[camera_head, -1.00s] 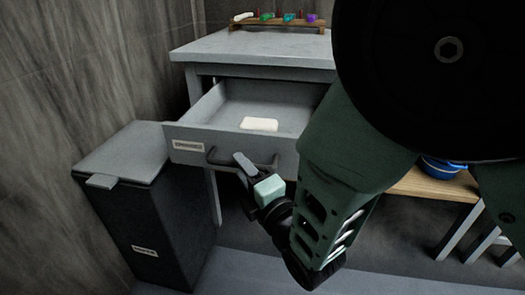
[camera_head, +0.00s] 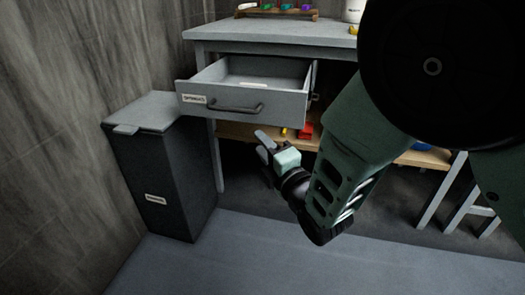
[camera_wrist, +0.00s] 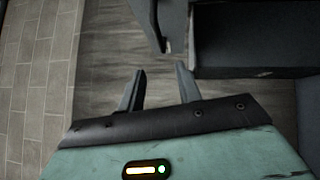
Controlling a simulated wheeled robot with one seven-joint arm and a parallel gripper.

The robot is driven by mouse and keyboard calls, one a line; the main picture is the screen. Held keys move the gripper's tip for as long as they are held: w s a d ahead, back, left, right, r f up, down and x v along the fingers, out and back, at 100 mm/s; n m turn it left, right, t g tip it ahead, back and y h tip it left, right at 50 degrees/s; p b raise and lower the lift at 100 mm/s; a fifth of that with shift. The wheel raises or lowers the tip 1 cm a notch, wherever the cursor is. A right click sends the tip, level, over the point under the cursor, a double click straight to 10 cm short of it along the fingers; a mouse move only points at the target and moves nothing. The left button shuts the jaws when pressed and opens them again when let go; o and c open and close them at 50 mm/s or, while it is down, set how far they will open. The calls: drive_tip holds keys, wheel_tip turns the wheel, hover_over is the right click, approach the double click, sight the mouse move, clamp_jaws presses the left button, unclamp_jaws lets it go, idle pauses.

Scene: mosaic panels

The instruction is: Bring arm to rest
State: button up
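My gripper (camera_head: 264,146) is below and in front of the open drawer (camera_head: 232,109), apart from its dark handle. In the wrist view my gripper (camera_wrist: 159,88) shows two dark fingers spread apart with nothing between them. The drawer is pulled out of the grey table (camera_head: 270,33), and a white item (camera_head: 254,84) lies inside, mostly hidden by the drawer front. My green arm covers the right part of the head view.
A dark lidded bin (camera_head: 165,170) stands left of the table against the wall. A wooden lower shelf (camera_head: 240,131) holds a red item (camera_head: 306,130). A rack of small coloured items (camera_head: 276,11) sits on the table top. The floor (camera_head: 220,260) in front is clear.

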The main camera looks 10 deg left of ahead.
drive_tip(key=shift+s+d, duration=0.1)
drive_tip(key=shift+d, duration=0.05)
drive_tip(key=s+d+m+g+h, duration=1.3)
drive_tip(key=s+d+m, duration=0.8)
drive_tip(key=s+d, duration=0.5)
wheel_tip(320, 180, up, 31)
drive_tip(key=d+p, duration=0.1)
drive_tip(key=p, duration=2.9)
drive_tip(key=shift+s+f+g, duration=0.15)
drive_tip(key=shift+s+g, duration=0.25)
